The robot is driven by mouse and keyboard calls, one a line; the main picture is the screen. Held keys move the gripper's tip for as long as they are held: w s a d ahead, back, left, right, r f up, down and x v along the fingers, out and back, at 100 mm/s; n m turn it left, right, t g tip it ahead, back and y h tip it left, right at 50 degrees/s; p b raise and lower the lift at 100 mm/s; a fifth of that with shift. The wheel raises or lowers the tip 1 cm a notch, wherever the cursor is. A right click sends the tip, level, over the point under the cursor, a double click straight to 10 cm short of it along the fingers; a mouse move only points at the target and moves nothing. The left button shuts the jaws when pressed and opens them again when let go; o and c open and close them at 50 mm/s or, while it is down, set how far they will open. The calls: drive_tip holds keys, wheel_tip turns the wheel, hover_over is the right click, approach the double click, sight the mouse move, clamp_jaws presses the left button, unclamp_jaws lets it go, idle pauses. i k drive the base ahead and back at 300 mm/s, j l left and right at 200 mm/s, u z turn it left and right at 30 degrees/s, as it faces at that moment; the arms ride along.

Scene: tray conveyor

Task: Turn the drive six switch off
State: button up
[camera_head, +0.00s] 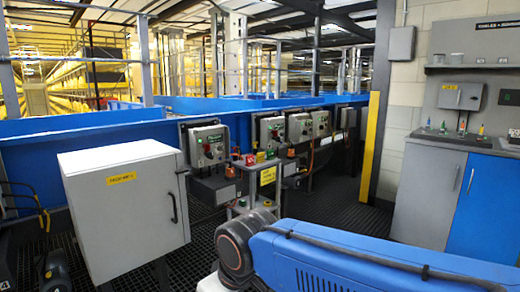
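Several grey control boxes are mounted along the blue conveyor side. The nearest box (206,145) has small knobs or buttons on its face. A second box (271,132) with a red button is to its right. A third box (299,127) and a fourth box (320,123) stand farther right. Their labels are too small to read, so I cannot tell which carries the drive six switch or how it is set. My blue arm link and dark joint fill the lower right. My gripper is out of view.
A light grey cabinet (126,208) with a yellow label stands at left front. A small stand (254,200) with a yellow sign is before the boxes. A yellow post (370,148) and blue-grey cupboards (430,195) are at right. Dark grating floor (340,205) is open between.

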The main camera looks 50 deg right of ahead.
sight(262, 122)
drive_tip(key=z, duration=1.45)
drive_tip(key=i+j, duration=0.2)
drive_tip(key=i, duration=0.35)
drive_tip(key=i+j+z, duration=0.15)
drive_tip(key=i, duration=0.35)
drive_tip(key=i+j, duration=0.3)
drive_tip(key=i, duration=0.25)
drive_tip(key=i+j+z, duration=0.15)
drive_tip(key=i, duration=0.4)
drive_tip(key=i+j, duration=0.45)
